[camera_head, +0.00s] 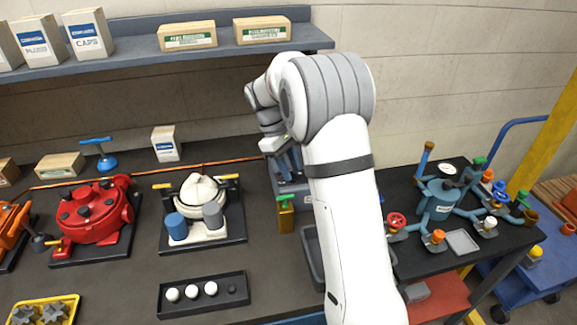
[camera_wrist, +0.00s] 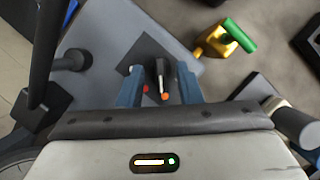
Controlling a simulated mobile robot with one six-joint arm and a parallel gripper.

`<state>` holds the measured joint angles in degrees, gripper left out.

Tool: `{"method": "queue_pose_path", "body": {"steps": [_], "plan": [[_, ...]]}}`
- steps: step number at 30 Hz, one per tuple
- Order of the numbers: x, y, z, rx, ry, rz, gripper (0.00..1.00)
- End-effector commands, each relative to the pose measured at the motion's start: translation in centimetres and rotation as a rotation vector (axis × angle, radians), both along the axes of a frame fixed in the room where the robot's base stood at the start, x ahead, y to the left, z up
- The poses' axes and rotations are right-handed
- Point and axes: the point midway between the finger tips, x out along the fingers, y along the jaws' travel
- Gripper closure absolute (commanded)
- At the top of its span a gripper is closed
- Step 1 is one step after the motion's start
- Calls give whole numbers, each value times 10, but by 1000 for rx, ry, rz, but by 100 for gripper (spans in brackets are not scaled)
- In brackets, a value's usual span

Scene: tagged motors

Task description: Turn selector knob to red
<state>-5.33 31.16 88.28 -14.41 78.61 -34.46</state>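The selector knob (camera_wrist: 157,72) is black with a white pointer line and sits on a dark square plate (camera_wrist: 135,52) on a grey-blue box. The pointer line lies toward an orange dot (camera_wrist: 165,96). A red dot (camera_wrist: 145,88) is just left of it. My gripper (camera_wrist: 161,72) is open, with one blue finger on each side of the knob and a visible gap on both sides. In the head view my gripper (camera_head: 287,160) is over the grey-blue box (camera_head: 291,190), partly behind my arm; the knob is hidden there.
A brass valve with a green handle (camera_wrist: 225,40) stands close to the box. A white-topped motor (camera_head: 200,195) and a red motor (camera_head: 95,208) are to the left. A shelf (camera_head: 160,55) with boxes hangs behind. A black tray (camera_head: 203,294) lies in front.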

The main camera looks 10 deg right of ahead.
Motion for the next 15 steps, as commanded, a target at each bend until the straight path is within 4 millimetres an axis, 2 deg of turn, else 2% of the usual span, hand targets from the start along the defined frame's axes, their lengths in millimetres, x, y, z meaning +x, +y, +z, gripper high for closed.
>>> {"method": "queue_pose_path", "body": {"steps": [6, 15], "plan": [[0, 0, -1, 0, 0, 0, 68], [0, 1, -1, 0, 0, 1, 92]]}}
